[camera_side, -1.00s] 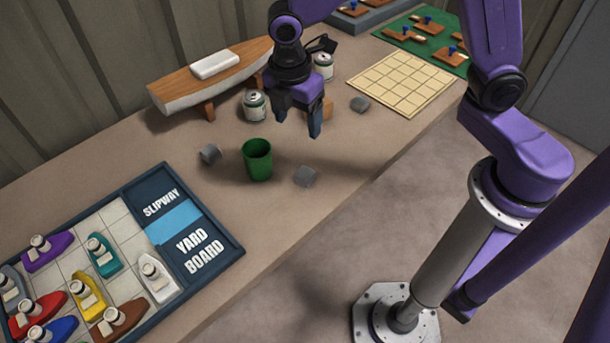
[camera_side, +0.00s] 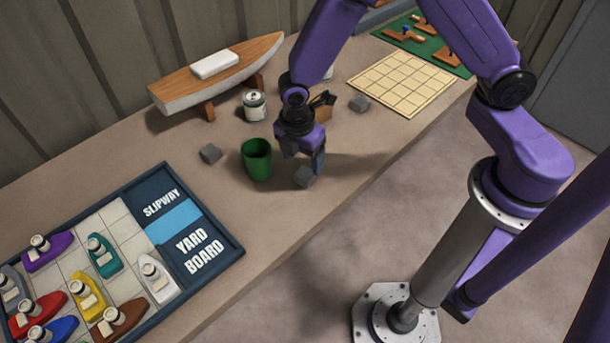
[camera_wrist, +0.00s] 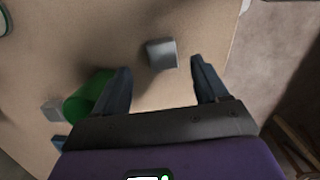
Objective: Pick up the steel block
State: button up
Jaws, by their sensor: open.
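Three similar small grey blocks are on the bench, and I cannot tell by look which of them are steel. One grey block (camera_side: 305,177) lies right below my gripper (camera_side: 303,163), near the bench's front edge. In the wrist view this block (camera_wrist: 162,54) shows between and just beyond the tips of my open gripper (camera_wrist: 160,68), with a gap on each side. A second grey block (camera_side: 210,154) lies left of the green cup, and a third grey block (camera_side: 359,104) lies near the grid board. My gripper is empty and points down.
A green cup (camera_side: 257,160) stands close to the left of my gripper; it also shows in the wrist view (camera_wrist: 88,95). A can (camera_side: 255,106) and a model hull (camera_side: 220,72) stand behind. The yard board (camera_side: 237,248) with toy boats is at left. The front bench edge is near.

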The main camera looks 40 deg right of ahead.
aim_at(305, 173)
jog(key=shift+s+d+f, duration=0.1)
jog(key=shift+f, duration=1.1)
jog(key=shift+s+d+f, duration=0.1)
jog(key=shift+f, duration=1.1)
grip_shut()
